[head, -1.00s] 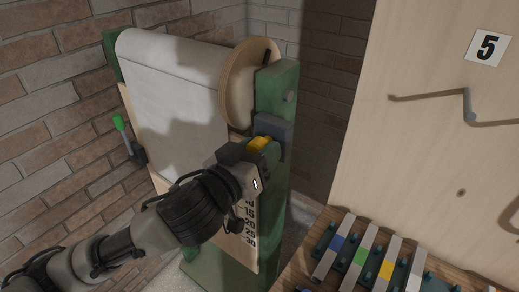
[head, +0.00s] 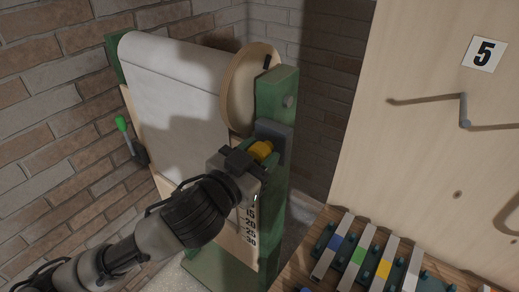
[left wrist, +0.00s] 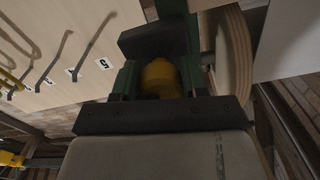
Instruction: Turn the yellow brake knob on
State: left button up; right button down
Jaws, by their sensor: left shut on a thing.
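The yellow brake knob (head: 262,149) sits on a dark grey block (head: 273,136) on the right green post of the paper roll stand. My left gripper (head: 254,154) reaches it from the front left and is shut on it. In the left wrist view the knob (left wrist: 160,77) lies between the two fingers, below the dark block (left wrist: 152,38). The fingers partly hide the knob's sides, so its exact turn angle is hard to tell. My right gripper is in neither view.
The white paper roll (head: 178,70) and its wooden disc (head: 240,92) are just above my left arm. A bench with coloured bars (head: 360,256) stands at lower right, below a wooden panel (head: 435,150).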

pick_arm(q)
jog(key=m+p, duration=0.1)
jog(key=m, duration=0.2)
jog(key=m+p, duration=0.2)
jog(key=m, duration=0.1)
jog(key=shift+w+a+r+m, duration=0.1)
jog(key=shift+r+m, duration=0.1)
jog(key=shift+m, duration=0.1)
jog(key=m+p, duration=0.1)
jog(key=m, duration=0.2)
jog(key=shift+p, duration=0.3)
jog(key=shift+m+p, duration=0.6)
jog(key=shift+m, duration=1)
jog(key=o, duration=0.9)
jog(key=shift+o, duration=0.2)
